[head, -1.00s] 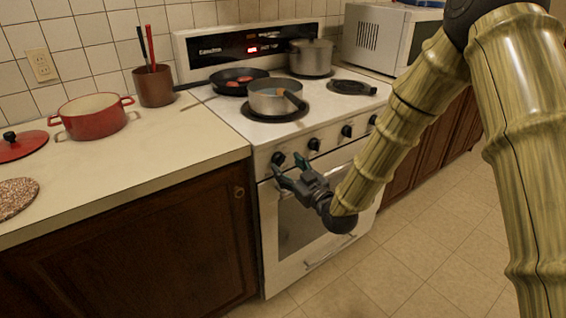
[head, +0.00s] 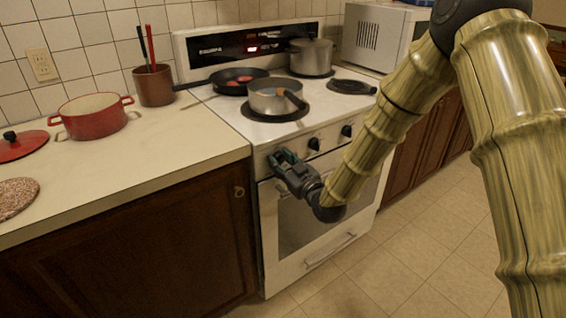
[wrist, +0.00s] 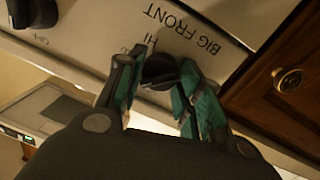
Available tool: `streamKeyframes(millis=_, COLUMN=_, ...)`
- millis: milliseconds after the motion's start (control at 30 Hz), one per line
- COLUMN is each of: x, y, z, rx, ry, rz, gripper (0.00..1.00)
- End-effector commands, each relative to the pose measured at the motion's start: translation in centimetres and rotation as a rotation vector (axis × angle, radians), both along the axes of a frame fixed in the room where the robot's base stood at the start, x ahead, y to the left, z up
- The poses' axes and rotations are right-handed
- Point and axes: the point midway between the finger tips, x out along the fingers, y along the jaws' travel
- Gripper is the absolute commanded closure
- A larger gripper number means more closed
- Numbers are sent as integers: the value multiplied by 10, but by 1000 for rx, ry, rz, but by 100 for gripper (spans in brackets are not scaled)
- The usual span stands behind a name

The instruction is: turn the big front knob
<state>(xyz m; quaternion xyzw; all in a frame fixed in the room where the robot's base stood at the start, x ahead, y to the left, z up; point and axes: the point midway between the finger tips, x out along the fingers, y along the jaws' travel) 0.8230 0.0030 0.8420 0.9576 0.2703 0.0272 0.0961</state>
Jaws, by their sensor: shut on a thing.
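The big front knob (wrist: 160,70) is a round black knob on the white stove front, under the printed words "BIG FRONT" in the wrist view. My gripper (wrist: 158,90) has its two green-padded fingers on either side of the knob, shut on it. In the head view my gripper (head: 279,157) is at the leftmost knob position on the stove's front panel and hides that knob. How far the knob is turned cannot be told.
Other black knobs (head: 314,144) sit to the right on the panel. A wooden cabinet (head: 130,235) adjoins on the left.

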Motion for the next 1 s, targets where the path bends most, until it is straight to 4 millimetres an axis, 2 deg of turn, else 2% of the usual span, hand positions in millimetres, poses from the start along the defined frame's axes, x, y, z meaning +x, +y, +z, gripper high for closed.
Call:
streamKeyframes(millis=533, x=0, y=-1, z=0, rx=75, ry=54, rz=-1, gripper=88)
streamKeyframes(millis=567, x=0, y=-1, z=0, rx=75, ry=54, rz=-1, gripper=62)
streamKeyframes(millis=667, x=0, y=-1, z=0, rx=74, ry=53, rz=-1, gripper=44)
streamKeyframes(millis=1000, x=-1, y=0, z=0, rx=74, ry=54, rz=0, gripper=42)
